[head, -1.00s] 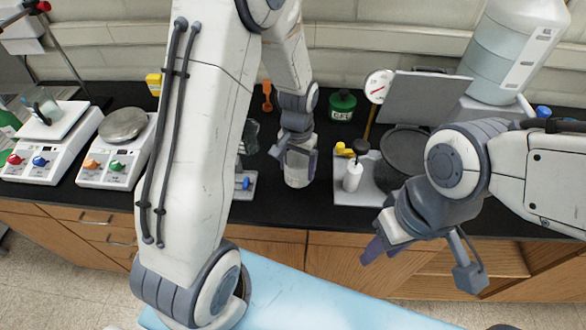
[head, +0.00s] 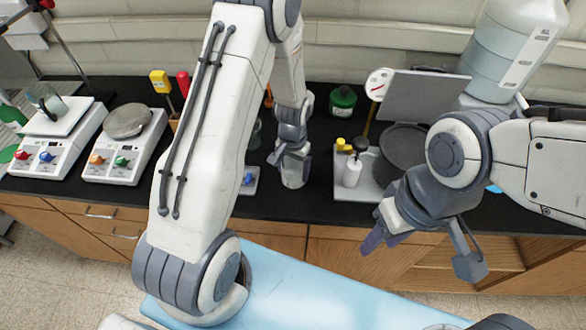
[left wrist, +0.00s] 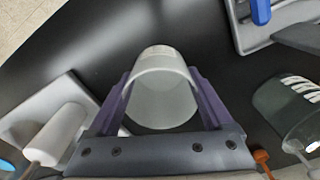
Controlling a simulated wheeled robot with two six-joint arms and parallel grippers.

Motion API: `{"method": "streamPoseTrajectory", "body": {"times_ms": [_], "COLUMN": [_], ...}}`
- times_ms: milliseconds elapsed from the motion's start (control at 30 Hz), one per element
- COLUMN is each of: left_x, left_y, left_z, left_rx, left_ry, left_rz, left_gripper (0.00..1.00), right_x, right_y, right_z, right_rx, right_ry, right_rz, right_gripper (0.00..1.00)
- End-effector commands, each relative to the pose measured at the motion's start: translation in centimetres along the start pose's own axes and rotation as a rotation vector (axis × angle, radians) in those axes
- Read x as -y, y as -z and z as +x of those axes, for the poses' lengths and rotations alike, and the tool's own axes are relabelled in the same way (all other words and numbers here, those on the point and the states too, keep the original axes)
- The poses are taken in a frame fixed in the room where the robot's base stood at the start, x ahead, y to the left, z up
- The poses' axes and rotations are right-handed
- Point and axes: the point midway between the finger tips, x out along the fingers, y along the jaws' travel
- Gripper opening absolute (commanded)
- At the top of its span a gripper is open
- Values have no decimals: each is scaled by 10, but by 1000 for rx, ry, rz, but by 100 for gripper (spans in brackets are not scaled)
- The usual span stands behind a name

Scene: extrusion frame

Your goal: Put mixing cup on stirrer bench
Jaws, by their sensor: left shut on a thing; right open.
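The mixing cup, a translucent whitish cup (head: 293,176), is in my left gripper (head: 292,158) over the middle of the black counter. In the left wrist view the cup (left wrist: 160,92) sits between the purple fingers of my left gripper (left wrist: 162,105), its round opening toward the camera and empty-looking. I cannot tell whether its base touches the counter. My right gripper (head: 418,250) is open and empty in front of the counter's right part. Two white benchtop units with coloured knobs stand at the left, one with a round metal plate (head: 128,121); I cannot tell which is the stirrer bench.
The other unit's white square plate (head: 70,118) carries a glass beaker. Right of the cup, a grey tray (head: 372,192) holds a white bottle (head: 353,172). A dark glass beaker (left wrist: 285,105) and a stand with a blue knob (head: 248,178) are near the cup. Counter front-centre is clear.

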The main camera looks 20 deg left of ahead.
Motion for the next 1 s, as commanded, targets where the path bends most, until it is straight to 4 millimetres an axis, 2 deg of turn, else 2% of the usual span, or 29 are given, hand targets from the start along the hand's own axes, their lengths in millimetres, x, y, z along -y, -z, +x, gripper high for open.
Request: {"method": "streamPoseTrajectory", "body": {"times_ms": [33,67,367,467,1000], "left_x": [0,0,0,0,0], "left_y": [0,0,0,1,1], "left_z": [1,1,-4,-10,-107], "left_rx": [0,0,0,-2,-5], "left_ry": [0,0,0,0,1], "left_rz": [0,0,0,0,0], "left_gripper": [96,100,100,100,100], "right_x": [0,0,0,0,-2], "right_y": [0,0,0,0,-2], "right_z": [1,0,-3,2,30], "right_rx": [0,0,0,0,0], "right_ry": [0,0,0,0,0], "right_rz": [0,0,0,0,5], "right_gripper": [45,45,45,45,45]}}
